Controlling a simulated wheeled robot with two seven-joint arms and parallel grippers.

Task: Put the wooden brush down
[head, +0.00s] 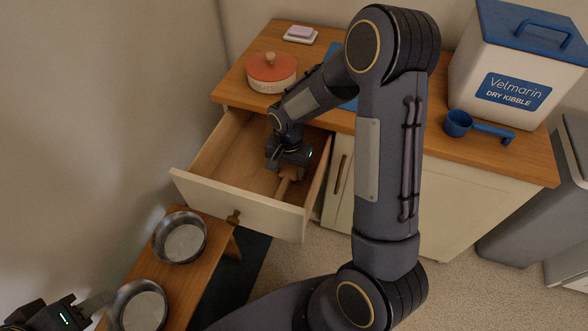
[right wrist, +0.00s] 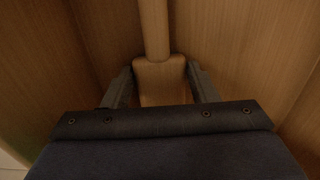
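The wooden brush (head: 288,180) is inside the open drawer (head: 240,215) in the head view, partly hidden by my right gripper (head: 289,160). In the right wrist view the brush (right wrist: 158,72) shows as a wooden block with a round handle running away toward the top. I cannot tell whether the brush touches the drawer floor. My left gripper (head: 85,312) is at the lower left corner, partly cut off, beside a metal pan. Its opening is unclear.
Two metal pans (head: 180,238) stand on a low wooden bench (head: 185,283) in front of the drawer. The drawer walls surround my right gripper.

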